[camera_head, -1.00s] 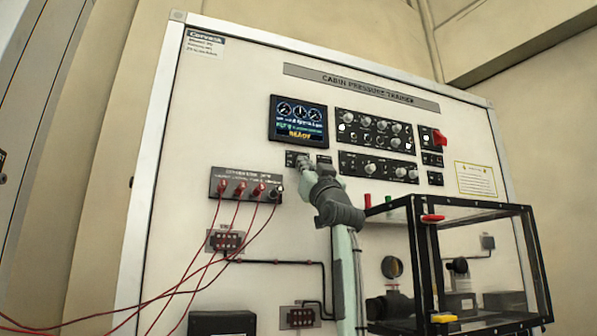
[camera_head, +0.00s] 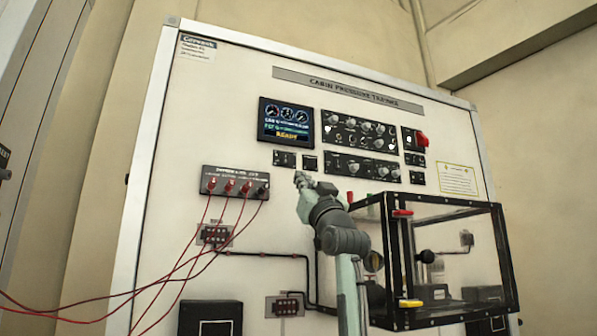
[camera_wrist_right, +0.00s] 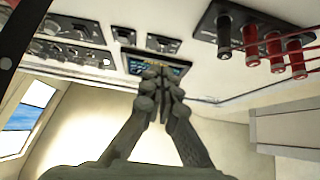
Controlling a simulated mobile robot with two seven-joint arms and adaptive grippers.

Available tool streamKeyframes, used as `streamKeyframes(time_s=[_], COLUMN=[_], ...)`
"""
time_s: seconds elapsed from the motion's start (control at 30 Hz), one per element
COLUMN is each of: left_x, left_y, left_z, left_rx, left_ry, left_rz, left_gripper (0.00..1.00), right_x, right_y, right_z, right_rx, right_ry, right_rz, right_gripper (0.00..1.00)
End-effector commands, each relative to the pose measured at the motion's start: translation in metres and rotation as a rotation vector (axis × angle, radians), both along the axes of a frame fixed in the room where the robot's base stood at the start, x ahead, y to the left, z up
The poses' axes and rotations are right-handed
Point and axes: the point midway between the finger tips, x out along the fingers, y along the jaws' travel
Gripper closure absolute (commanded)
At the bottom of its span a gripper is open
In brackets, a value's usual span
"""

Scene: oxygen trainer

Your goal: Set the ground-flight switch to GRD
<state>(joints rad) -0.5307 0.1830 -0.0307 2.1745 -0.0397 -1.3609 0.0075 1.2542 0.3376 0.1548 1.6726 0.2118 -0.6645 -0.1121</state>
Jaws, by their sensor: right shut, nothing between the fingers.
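The cabin pressure trainer panel (camera_head: 300,230) is a white upright board with a lit display (camera_head: 286,122) that reads READY. Below the display are two small black switch plates, a left one (camera_head: 284,158) and a right one (camera_head: 310,162). I cannot read their labels or lever positions, nor tell which is the ground-flight switch. My right gripper (camera_head: 301,178) is shut and empty, just below these plates in the head view. In the right wrist view its fingertips (camera_wrist_right: 163,75) overlap the display, with the two small plates (camera_wrist_right: 125,36) (camera_wrist_right: 163,43) beyond. My left gripper is out of view.
A jack strip (camera_head: 235,183) with red plugs and hanging red wires is left of my gripper. A clear box with a black frame (camera_head: 400,262) stands at the right. Knob panels (camera_head: 360,134) and a red guarded switch (camera_head: 421,139) are at upper right.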

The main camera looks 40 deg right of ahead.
Motion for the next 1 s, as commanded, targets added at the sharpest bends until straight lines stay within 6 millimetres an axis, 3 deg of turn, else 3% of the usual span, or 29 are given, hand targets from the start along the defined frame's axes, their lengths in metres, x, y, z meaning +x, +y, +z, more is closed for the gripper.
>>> streamKeyframes(time_s=[0.23, 1.0], left_x=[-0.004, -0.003], left_y=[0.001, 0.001], left_z=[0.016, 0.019], left_rx=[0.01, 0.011], left_ry=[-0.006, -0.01], left_rz=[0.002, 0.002], left_gripper=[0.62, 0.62], right_x=[-0.017, -0.019], right_y=[0.004, 0.004], right_z=[-0.019, -0.02], right_rx=[-0.002, -0.001], right_ry=[-0.004, -0.005], right_rz=[-0.001, -0.001], right_gripper=[1.0, 1.0])
